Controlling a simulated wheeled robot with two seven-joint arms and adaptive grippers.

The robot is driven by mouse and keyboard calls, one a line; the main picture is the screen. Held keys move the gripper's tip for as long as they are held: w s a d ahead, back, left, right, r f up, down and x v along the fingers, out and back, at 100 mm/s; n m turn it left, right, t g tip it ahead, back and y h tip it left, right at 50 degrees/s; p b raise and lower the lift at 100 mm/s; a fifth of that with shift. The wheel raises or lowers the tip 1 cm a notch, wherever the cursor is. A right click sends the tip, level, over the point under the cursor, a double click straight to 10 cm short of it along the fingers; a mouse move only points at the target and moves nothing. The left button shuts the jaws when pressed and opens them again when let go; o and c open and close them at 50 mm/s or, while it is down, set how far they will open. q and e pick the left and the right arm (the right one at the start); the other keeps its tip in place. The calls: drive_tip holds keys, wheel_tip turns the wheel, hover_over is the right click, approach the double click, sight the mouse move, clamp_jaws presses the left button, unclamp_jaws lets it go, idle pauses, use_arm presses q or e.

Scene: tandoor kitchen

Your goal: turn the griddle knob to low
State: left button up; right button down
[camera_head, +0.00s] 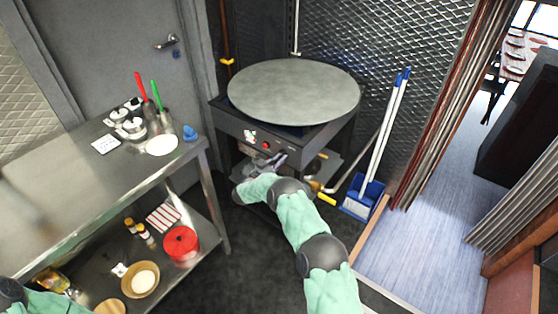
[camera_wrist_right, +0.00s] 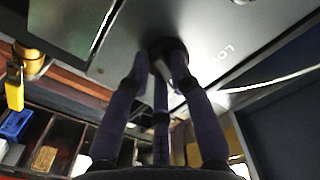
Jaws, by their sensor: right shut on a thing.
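The griddle is a large round grey plate (camera_head: 293,90) on a dark stand, with a front panel (camera_head: 310,143) below it. My right gripper (camera_head: 270,160) is at this panel, under the plate. In the right wrist view its dark fingers (camera_wrist_right: 165,75) are closed around a dark round knob (camera_wrist_right: 172,46) on the grey panel. The knob's pointer is hard to make out. In the head view the gripper's fingers are small and the held knob cannot be told apart. My left gripper is out of view.
A steel table (camera_head: 70,180) with utensils on top and a red pot (camera_head: 181,243) on its lower shelf stands left. A blue dustpan (camera_head: 363,198) with long white handles leans right of the griddle. The dark floor (camera_head: 260,270) between is clear.

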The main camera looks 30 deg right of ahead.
drive_tip(key=n, duration=0.5)
drive_tip(key=n+p, duration=0.1)
drive_tip(key=n, duration=0.4)
drive_tip(key=shift+s+r+n, duration=0.2)
drive_tip(key=shift+n, duration=0.4)
drive_tip(key=c, duration=1.1)
unclamp_jaws()
drive_tip(key=v, duration=1.2)
